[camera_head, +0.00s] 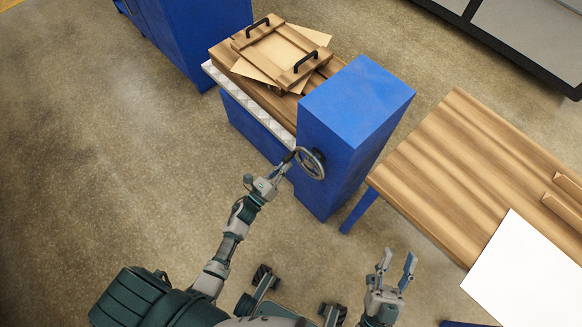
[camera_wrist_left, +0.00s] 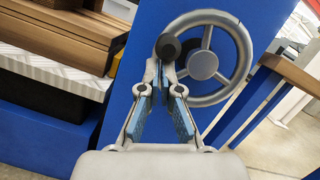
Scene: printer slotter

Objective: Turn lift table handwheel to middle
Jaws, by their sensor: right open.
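The lift table handwheel (camera_head: 310,163) is a grey spoked ring on the side of the blue cabinet (camera_head: 345,120). In the left wrist view the handwheel (camera_wrist_left: 240,55) fills the upper right, with its black knob (camera_wrist_left: 168,47) at the rim's left side. My left gripper (camera_head: 283,166) is at the wheel's left edge. In the left wrist view its fingertips (camera_wrist_left: 160,72) are close together at the knob, with a gap between the blue pads. I cannot tell whether they clasp the knob. My right gripper (camera_head: 396,268) is open and empty, away from the wheel.
A wooden frame with black handles (camera_head: 278,47) lies over sheets on the lift table. A wooden table (camera_head: 440,150) with a white sheet (camera_head: 535,275) stands at right. Another blue cabinet (camera_head: 195,35) is at the back. The floor at left is clear.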

